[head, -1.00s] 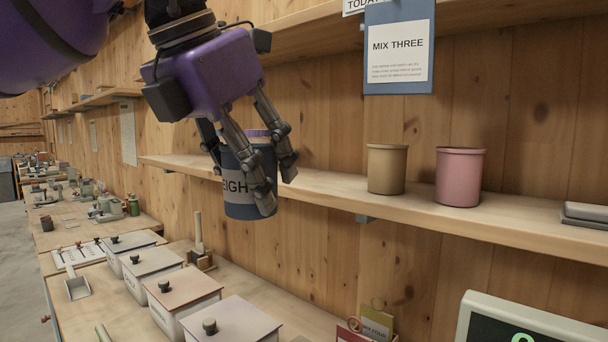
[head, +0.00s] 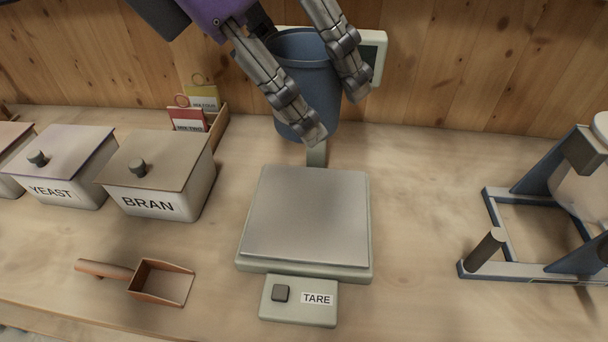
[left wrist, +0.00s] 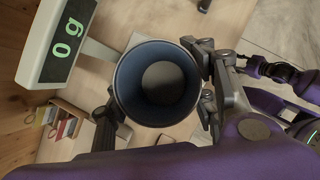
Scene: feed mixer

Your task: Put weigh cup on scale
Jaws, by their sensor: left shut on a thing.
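The blue weigh cup (head: 303,75) is upright between the fingers of my left gripper (head: 334,112), which is shut on it. It hangs in front of the scale's display, over the far end of the scale. The scale's flat grey plate (head: 308,215) is bare, with a TARE button panel (head: 298,300) at its front. In the left wrist view the cup (left wrist: 157,84) shows from above, and its inside looks empty. The scale display (left wrist: 65,45) there reads 0 g. My right gripper is in neither view.
Lidded bins marked YEAST (head: 62,170) and BRAN (head: 160,175) stand left of the scale. A scoop (head: 150,278) lies at front left. Cards (head: 195,112) stand in a holder behind the bins. A blue-framed stand (head: 545,215) is at right, with clear bench between it and the scale.

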